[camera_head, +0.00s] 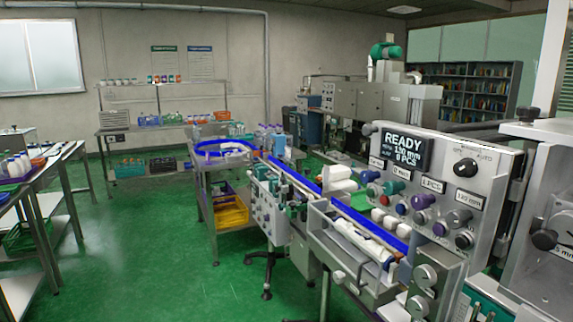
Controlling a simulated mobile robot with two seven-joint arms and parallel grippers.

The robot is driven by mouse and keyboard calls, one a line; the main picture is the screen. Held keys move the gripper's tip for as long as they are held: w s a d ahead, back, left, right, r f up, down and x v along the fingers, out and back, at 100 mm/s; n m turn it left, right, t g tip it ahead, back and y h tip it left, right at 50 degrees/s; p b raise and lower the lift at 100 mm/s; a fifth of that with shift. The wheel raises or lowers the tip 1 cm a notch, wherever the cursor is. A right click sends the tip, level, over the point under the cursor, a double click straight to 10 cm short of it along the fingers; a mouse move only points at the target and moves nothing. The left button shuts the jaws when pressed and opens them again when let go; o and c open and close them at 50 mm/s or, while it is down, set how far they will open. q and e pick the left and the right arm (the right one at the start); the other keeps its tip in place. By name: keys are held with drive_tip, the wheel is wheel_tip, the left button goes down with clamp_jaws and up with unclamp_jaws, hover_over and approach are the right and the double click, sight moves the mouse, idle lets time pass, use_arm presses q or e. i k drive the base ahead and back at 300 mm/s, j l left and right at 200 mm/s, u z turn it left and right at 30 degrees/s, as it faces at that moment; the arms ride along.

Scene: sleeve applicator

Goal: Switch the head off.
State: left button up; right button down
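The sleeve applicator's control panel (448,182) stands at the right. Its dark display (401,148) reads READY with smaller lines below, the last looking like 0 PCS. A black rotary knob (466,167) sits at the panel's upper right; the small print around it is too small to read. I cannot tell which one switches the head. Neither of my grippers shows in this view.
A conveyor with a blue belt (291,178) runs from a round table (222,149) towards the panel. White bottles (362,238) lie along its near end. A grey box with round knobs (425,285) stands in front of the panel. The green floor (160,240) at the left is clear.

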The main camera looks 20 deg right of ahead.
sight(467, 167)
drive_tip(key=z, duration=1.4)
